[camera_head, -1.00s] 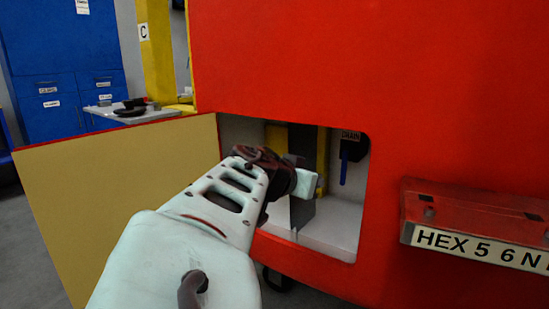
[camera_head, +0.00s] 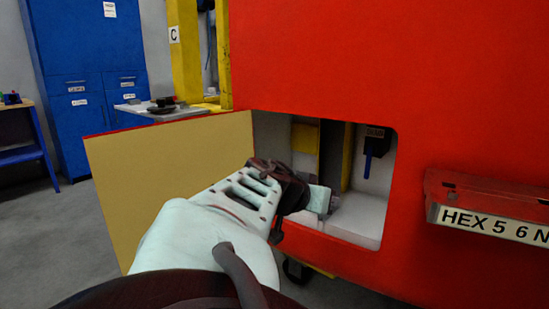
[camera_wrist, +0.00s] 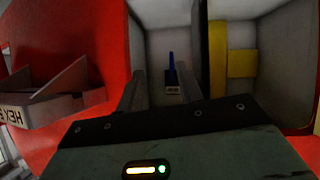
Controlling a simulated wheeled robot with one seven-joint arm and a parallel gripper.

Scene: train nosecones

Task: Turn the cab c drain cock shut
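The drain cock is a black body (camera_head: 376,143) with a drain label and a blue handle (camera_head: 367,163) hanging straight down, on the back wall of an open recess in the red train nose. In the wrist view the blue handle (camera_wrist: 171,68) shows upside down, beyond the fingers, with the label (camera_wrist: 172,89) below it. My gripper (camera_head: 322,200) is at the recess mouth, left of and lower than the handle, not touching it. In the wrist view the fingers (camera_wrist: 160,88) stand apart with nothing between them.
An open beige door (camera_head: 175,185) stands left of the recess. A yellow upright (camera_head: 346,157) and a grey partition are inside the recess, left of the cock. A red plate holder (camera_head: 485,210) juts out at right.

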